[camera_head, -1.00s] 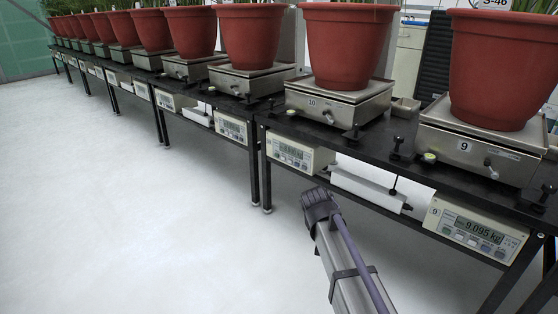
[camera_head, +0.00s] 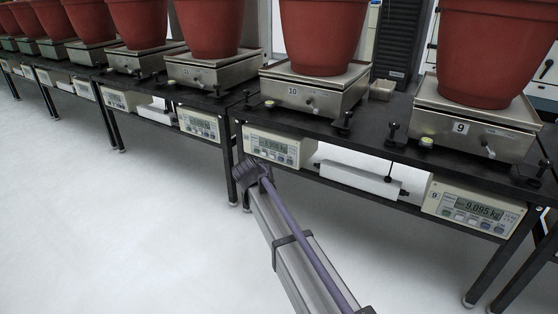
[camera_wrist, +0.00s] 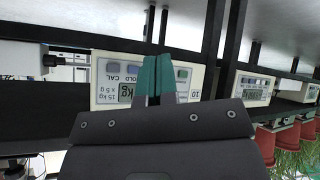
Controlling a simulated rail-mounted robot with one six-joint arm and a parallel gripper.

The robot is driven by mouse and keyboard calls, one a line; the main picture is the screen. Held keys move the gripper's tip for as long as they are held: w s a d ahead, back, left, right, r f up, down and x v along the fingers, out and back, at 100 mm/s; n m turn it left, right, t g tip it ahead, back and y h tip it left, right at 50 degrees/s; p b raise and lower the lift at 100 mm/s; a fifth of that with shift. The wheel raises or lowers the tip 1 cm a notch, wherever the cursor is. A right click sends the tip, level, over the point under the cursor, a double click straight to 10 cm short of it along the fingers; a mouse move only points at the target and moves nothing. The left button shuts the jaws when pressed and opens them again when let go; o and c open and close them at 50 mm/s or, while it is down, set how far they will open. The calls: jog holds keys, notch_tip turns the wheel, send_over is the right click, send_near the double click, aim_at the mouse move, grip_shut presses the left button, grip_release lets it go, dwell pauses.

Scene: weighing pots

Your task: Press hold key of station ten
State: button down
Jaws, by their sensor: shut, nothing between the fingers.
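The station ten panel (camera_head: 272,147) is a cream box with a display and a row of keys, hung under the bench edge below the scale marked 10 (camera_head: 305,93). In the wrist view the panel (camera_wrist: 98,92) appears upside down, with CAL and HOLD lettering beside grey keys left of the fingers. My gripper (camera_wrist: 157,76) has teal fingers, shut and empty, in front of the panel's middle and covering part of its display and keys. I cannot tell whether they touch it. In the head view my gripper's end (camera_head: 250,170) is by the panel's lower left; its fingertips are not clear.
Station nine's panel (camera_head: 472,208) reads 9.095 kg, at right. Red pots (camera_head: 322,38) stand on scales along the black bench (camera_head: 370,136). Bench legs (camera_head: 229,170) stand near my gripper. The white floor in front is clear.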

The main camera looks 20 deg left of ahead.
jog(key=w+d, duration=0.1)
jog(key=w, duration=0.7)
jog(key=shift+w+d, duration=0.25)
jog(key=shift+d, duration=0.15)
jog(key=shift+w, duration=0.1)
dwell(1.5)
jog(key=shift+w+d, duration=0.1)
jog(key=shift+w, duration=0.2)
jog(key=shift+w+d, duration=0.1)
jog(key=shift+w, duration=0.35)
dwell(0.5)
jog(key=shift+s, duration=0.85)
jog(key=shift+s+a, duration=0.1)
jog(key=shift+a, duration=0.1)
jog(key=s, duration=0.2)
jog(key=s+a, duration=0.1)
jog(key=s, duration=0.1)
jog(key=shift+s, duration=0.35)
